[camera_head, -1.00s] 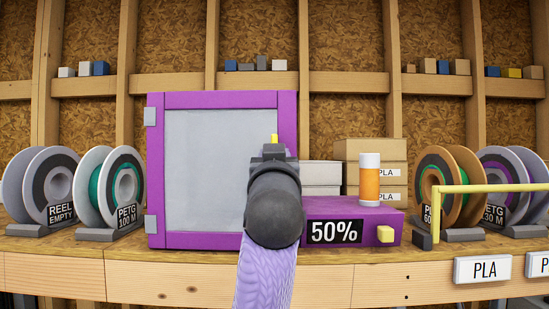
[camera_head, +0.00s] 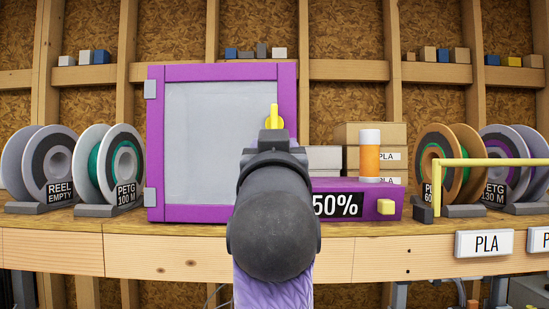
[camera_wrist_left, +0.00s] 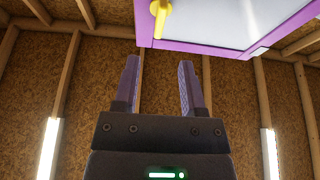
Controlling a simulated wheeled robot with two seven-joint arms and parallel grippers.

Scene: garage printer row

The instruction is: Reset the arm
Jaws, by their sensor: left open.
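My left arm reaches up the middle of the head view, in front of the purple-framed printer (camera_head: 160,140). Its wrist covers part of the printer's lower right frame and front. The printer's grey door panel (camera_head: 205,140) looks shut, with a yellow handle (camera_head: 274,115) showing just above my wrist. In the left wrist view my left gripper (camera_wrist_left: 159,80) is open, with nothing between its fingers. The yellow handle (camera_wrist_left: 160,18) is beyond the fingertips there, apart from them. In the head view the fingers are hidden behind the wrist. My right gripper is not in view.
Reels stand on the wooden bench (camera_head: 125,240) at left (camera_head: 105,165) and right (camera_head: 450,165). An orange bottle (camera_head: 370,155) stands on the purple unit marked 50% (camera_head: 350,195). A yellow rail (camera_head: 490,161) crosses the right side. Boxes (camera_head: 375,133) stand behind.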

